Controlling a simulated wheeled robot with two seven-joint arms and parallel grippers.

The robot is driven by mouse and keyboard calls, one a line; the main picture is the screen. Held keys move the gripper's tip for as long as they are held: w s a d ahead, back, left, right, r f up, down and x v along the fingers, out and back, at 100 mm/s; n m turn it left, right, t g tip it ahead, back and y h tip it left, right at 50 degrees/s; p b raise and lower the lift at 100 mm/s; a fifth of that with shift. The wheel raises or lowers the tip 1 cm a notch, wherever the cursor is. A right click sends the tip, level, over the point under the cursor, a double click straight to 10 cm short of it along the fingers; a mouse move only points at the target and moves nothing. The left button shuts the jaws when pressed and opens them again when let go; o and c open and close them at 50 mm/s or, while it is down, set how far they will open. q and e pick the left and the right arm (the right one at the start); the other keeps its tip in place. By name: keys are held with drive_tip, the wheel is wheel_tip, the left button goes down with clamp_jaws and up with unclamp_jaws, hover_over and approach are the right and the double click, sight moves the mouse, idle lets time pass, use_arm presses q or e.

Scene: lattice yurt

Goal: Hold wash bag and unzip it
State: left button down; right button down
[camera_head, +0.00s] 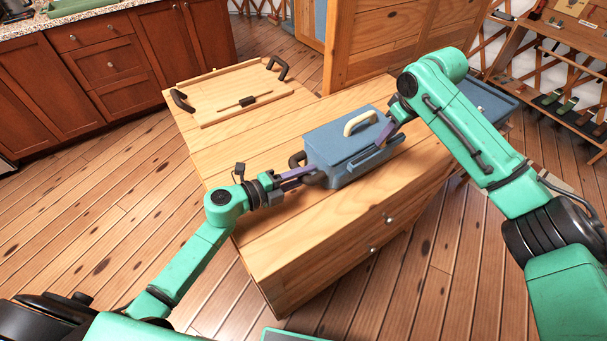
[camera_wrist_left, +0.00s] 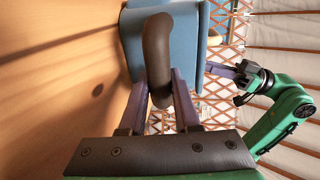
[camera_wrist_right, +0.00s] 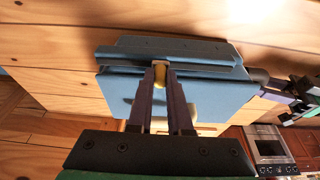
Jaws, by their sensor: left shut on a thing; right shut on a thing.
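The blue, box-shaped wash bag (camera_head: 335,148) sits upright on the wooden cabinet top, with a cream handle (camera_head: 368,118) on top. My left gripper (camera_head: 309,173) is shut on a dark loop (camera_wrist_left: 157,45) at the bag's left end; its fingers (camera_wrist_left: 160,98) show on either side of the loop. My right gripper (camera_head: 383,141) is at the bag's right end. In the right wrist view its fingers (camera_wrist_right: 160,88) are closed on a small yellowish tab (camera_wrist_right: 160,72), seemingly the zip pull, at the bag's edge. How far the zip is open cannot be told.
The wooden cabinet top (camera_head: 235,150) is bare left of the bag. A wooden tray (camera_head: 215,118) with dark handles and a small dark item lies at its far left. A flat blue-grey object (camera_head: 490,103) lies at the right, partly behind my right arm.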

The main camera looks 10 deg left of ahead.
sight(397, 134)
use_arm(q)
drive_tip(key=shift+s+f, duration=0.1)
drive_tip(key=shift+f, duration=0.1)
use_arm(e)
drive_tip(key=shift+w+d, duration=1.4)
drive_tip(key=shift+w, duration=0.05)
drive_tip(key=shift+w+d, duration=1.1)
drive_tip(key=shift+c, duration=0.8)
unclamp_jaws()
